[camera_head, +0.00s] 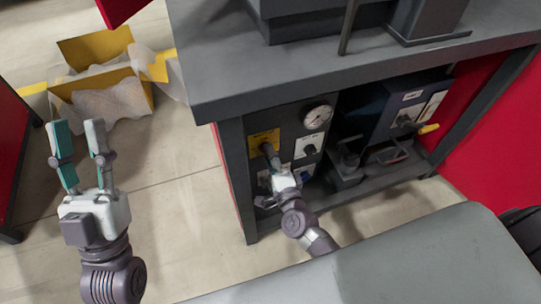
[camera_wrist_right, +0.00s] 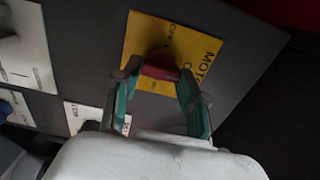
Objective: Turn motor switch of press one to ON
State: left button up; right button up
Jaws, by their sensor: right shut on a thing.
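The motor switch is a red knob (camera_wrist_right: 160,66) on a yellow plate (camera_wrist_right: 200,45) lettered "MOTOR" in the right wrist view. Smaller marks by the knob are too blurred to read surely, so I cannot tell its setting. My right gripper (camera_wrist_right: 158,74) has its teal fingers on either side of the knob, shut on it. In the head view the yellow plate (camera_head: 263,138) is on the front panel under the worktop, and my right gripper (camera_head: 269,156) reaches it and hides the knob. My left gripper (camera_head: 77,128) is open and empty above the floor, away from the panel.
A pressure gauge (camera_head: 317,117) and a black switch on a white plate (camera_head: 309,148) are right of the yellow plate. A dark unit with a yellow-handled lever (camera_head: 428,129) is further right. The grey worktop (camera_head: 230,80) overhangs the panel. A yellow box (camera_head: 155,92) stands on the floor.

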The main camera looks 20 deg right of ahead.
jog(key=o, duration=1.1)
jog(key=shift+o, duration=0.2)
jog(key=s, duration=1.2)
jog(key=shift+d, duration=0.25)
jog(key=shift+s+f, duration=0.1)
